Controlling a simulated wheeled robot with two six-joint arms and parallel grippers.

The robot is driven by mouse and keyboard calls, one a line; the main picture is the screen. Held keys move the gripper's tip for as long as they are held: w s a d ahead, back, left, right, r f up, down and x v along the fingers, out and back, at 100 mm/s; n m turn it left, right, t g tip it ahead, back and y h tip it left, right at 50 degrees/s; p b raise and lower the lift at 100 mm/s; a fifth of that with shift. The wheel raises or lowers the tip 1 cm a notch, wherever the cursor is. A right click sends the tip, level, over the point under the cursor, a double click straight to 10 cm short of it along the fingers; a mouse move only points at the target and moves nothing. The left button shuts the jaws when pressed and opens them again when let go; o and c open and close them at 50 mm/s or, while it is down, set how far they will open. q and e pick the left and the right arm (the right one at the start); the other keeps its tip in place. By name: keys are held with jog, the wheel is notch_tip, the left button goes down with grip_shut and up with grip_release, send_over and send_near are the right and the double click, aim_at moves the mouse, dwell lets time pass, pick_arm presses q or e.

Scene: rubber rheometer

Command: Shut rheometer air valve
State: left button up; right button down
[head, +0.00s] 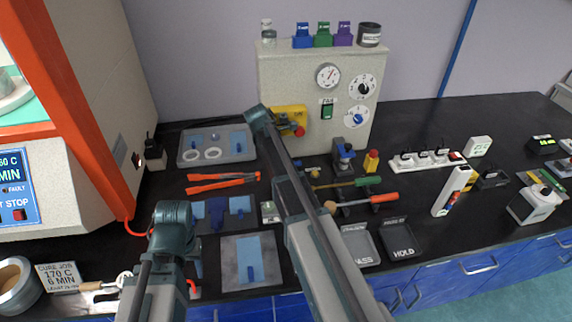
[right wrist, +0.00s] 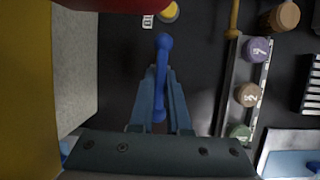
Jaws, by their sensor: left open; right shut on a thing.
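A yellow housing (head: 290,112) with a red knob (head: 299,131) is mounted low on the front of the grey panel (head: 280,82). My right arm reaches up to the left of this housing in the head view, and its fingers are hidden there. In the right wrist view, the right gripper (right wrist: 162,80) is shut on a blue bar with rounded ends (right wrist: 163,45), which looks like the valve lever. The yellow housing (right wrist: 25,90) fills the left edge and the red knob (right wrist: 115,3) shows at the top. My left gripper (head: 194,262) is open, low over the front of the bench.
The panel carries a gauge (head: 328,76), dials and a green switch (head: 327,111). Orange-handled tongs (head: 223,183), a grey tray (head: 190,156), screwdrivers (head: 370,200) and a power strip (head: 425,160) lie on the black bench. The orange-framed machine (head: 85,100) stands at left.

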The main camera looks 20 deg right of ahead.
jog(key=shift+w+m, duration=0.15)
jog(key=shift+m, duration=0.25)
jog(key=shift+m+g+y, duration=0.3)
jog(key=shift+m+g, duration=0.2)
jog(key=shift+m, duration=0.6)
jog(key=c, duration=0.9)
grip_release()
pick_arm(q)
jog(key=shift+r, duration=0.1)
